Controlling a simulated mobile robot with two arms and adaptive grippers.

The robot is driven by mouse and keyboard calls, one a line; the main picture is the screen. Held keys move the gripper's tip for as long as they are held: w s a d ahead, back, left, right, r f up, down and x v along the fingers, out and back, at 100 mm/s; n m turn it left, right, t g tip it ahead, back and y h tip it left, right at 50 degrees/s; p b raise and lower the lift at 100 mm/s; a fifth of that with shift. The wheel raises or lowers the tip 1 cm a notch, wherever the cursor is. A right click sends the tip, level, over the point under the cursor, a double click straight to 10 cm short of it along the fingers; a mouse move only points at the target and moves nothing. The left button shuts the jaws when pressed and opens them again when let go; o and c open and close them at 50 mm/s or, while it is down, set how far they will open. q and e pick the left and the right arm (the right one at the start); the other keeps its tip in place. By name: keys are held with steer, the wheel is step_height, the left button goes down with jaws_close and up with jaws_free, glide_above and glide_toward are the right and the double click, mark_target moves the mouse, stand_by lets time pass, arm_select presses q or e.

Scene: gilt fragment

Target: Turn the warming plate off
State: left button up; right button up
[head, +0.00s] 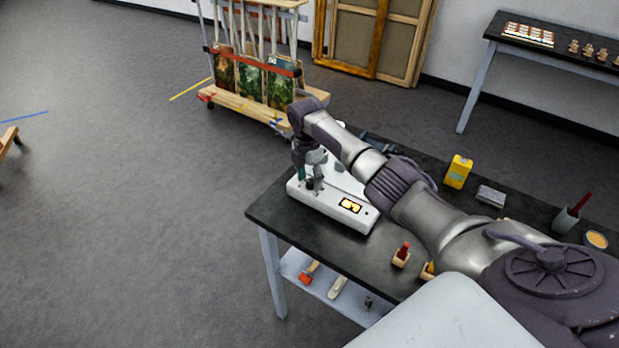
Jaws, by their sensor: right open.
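The warming plate (334,211) is a white box-shaped device at the left end of the black table. Its front face carries a small display (350,205) lit orange. A small dark spot lies right of the display. My right gripper (314,187) points down over the left part of the device, close to its front edge. It is open, and I cannot tell whether it touches the device. My right arm hides part of the device's back and the table behind it. My left gripper is not in view.
On the black table (290,228) stand a yellow box (458,171), a grey block (491,196), a cup (566,220) and a small red-topped bottle (401,254). A lower shelf (297,265) holds tools. A rack with paintings (250,80) stands behind. The floor at left is mostly clear.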

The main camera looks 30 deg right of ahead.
mark_target(308, 180)
steer(key=shift+r, duration=0.2)
step_height(308, 180, up, 12)
steer(key=shift+w+f, duration=0.2)
steer(key=shift+w, duration=0.15)
stand_by(0.3)
